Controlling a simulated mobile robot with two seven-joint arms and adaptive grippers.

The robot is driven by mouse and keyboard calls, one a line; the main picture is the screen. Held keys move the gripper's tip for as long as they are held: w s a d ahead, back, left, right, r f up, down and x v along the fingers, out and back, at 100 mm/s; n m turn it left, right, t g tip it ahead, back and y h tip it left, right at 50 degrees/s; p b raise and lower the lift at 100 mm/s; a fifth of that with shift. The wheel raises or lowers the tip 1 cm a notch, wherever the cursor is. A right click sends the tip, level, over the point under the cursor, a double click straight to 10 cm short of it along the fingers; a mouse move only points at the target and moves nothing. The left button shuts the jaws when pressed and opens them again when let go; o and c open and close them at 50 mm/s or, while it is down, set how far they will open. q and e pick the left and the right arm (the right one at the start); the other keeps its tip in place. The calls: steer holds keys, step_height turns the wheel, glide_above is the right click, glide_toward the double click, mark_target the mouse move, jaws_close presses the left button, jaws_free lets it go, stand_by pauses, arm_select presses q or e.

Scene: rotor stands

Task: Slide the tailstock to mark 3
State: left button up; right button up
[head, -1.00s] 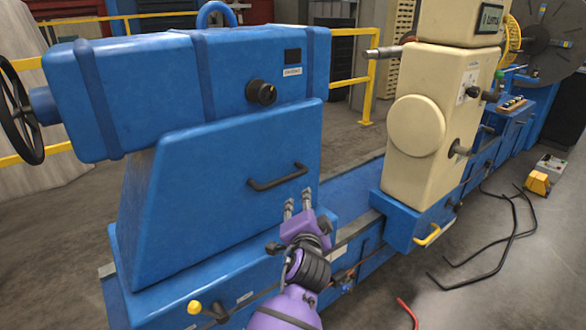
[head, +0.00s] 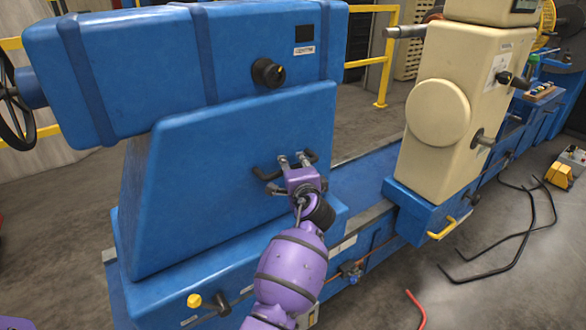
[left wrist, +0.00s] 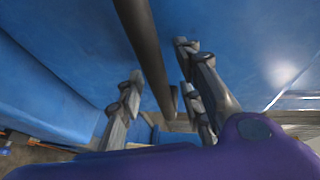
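The tailstock (head: 215,200) is the large blue housing at left in the head view, standing on the blue bed (head: 365,180). A black bar handle (head: 267,173) is fixed to its sloping face. My left gripper (head: 294,160) is at this handle, with its fingers over the middle of the bar. In the left wrist view the dark bar (left wrist: 148,45) runs between the two spread fingers (left wrist: 160,95), with gaps showing beside it. The fingers are open. My right gripper is out of view. No numbered mark can be read on the bed.
A cream headed stand (head: 460,120) on a blue foot with a yellow handle (head: 441,229) stands further right along the bed. A yellow-knobbed lever (head: 194,301) is low on the tailstock base.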

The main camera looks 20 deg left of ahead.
arm_select(q)
steer(key=shift+w, duration=0.15)
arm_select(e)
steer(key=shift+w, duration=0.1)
arm_select(q)
jaws_close()
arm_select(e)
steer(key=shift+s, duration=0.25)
